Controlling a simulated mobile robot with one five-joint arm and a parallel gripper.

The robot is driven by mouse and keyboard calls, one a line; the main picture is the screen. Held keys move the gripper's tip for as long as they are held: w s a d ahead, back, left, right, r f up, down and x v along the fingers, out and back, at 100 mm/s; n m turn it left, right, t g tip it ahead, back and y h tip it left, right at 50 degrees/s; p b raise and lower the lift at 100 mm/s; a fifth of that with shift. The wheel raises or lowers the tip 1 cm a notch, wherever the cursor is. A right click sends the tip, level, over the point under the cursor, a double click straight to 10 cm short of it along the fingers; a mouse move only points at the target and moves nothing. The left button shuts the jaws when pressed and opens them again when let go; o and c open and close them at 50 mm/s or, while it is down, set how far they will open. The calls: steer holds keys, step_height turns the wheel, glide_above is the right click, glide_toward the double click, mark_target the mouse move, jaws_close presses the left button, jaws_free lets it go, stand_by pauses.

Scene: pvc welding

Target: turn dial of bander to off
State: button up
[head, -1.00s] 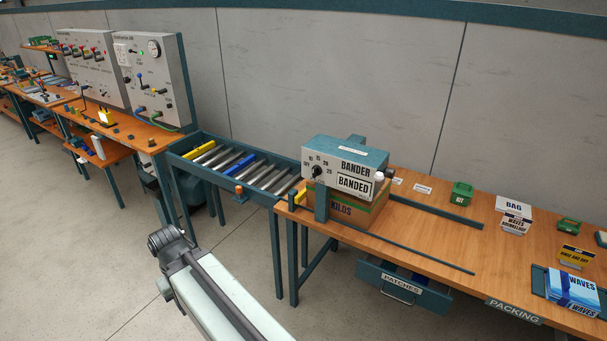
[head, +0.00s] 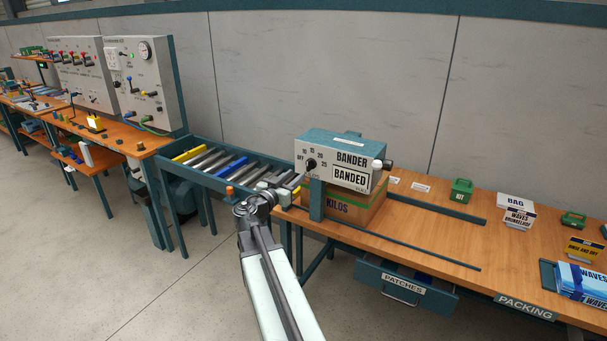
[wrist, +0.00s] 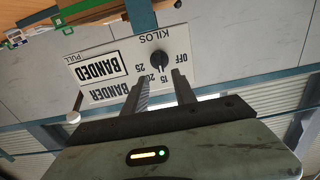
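The bander (head: 345,160) is a grey and teal box-shaped machine on the packing table. Its black dial (head: 311,164) is on the left of its front face, with OFF, 10, 15, 20 and 25 around it. In the wrist view, the bander's face is upside down and the dial (wrist: 159,62) lies just beyond my fingertips, roughly between them. The dial seems to point near 15, though its mark is too small to be sure. My gripper (wrist: 160,78) is open, its fingers apart and empty. In the head view, my gripper (head: 288,186) is just left of and below the dial.
A cardboard box (head: 350,211) marked KILOS sits under the bander. A roller conveyor (head: 215,166) adjoins the table on the left. The packing table (head: 420,225) has dark rails, and an open drawer (head: 405,285) marked PATCHES hangs below its front edge.

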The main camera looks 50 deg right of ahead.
mark_target(307, 166)
steer(key=x, duration=0.7)
steer(key=shift+d, duration=0.35)
jaws_close()
steer(key=shift+a, duration=0.15)
